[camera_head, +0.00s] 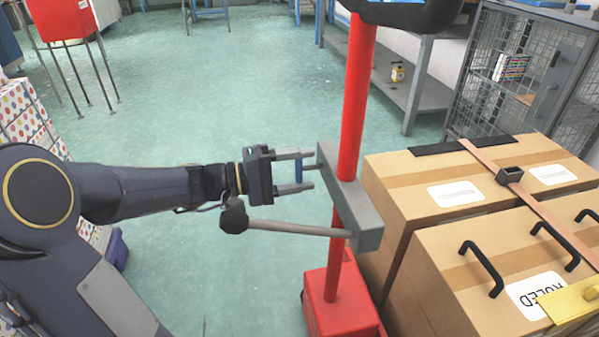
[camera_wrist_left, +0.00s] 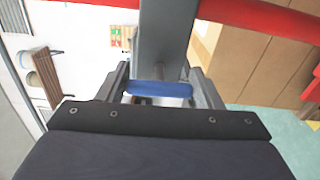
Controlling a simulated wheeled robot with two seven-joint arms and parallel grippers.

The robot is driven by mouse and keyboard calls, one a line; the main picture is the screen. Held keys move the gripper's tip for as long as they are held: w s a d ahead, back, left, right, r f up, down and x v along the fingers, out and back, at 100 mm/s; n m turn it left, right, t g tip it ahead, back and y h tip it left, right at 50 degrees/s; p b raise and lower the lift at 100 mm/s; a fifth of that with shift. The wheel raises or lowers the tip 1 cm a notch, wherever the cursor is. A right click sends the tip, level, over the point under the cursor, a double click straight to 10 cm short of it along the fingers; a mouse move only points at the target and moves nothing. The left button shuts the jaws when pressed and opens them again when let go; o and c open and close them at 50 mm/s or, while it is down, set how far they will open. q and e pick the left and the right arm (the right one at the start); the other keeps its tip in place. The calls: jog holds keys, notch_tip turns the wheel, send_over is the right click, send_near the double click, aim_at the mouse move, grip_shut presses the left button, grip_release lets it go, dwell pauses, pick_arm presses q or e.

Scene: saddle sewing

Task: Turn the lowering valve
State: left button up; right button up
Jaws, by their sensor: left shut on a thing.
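The lowering valve (camera_head: 298,171) is a small blue handle on a thin stem that comes out of a grey block (camera_head: 352,205) on a red upright post (camera_head: 357,90). My left gripper (camera_head: 299,171) has its two fingers on either side of the blue handle and is shut on it. In the left wrist view the blue valve handle (camera_wrist_left: 160,89) lies between the fingers, in front of the grey block. A lever with a round black knob (camera_head: 234,217) sticks out from the block just below my gripper. My right gripper is not in view.
Cardboard boxes (camera_head: 455,215) with black handles stand close to the right of the post. The post rises from a red base (camera_head: 342,305). A wire cage (camera_head: 530,75) and a shelf (camera_head: 400,85) stand behind. The green floor between is clear.

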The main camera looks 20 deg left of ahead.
aim_at(296, 170)
pick_arm(q)
jog(key=o, duration=1)
jog(key=p+v, duration=0.2)
jog(key=v, duration=0.6)
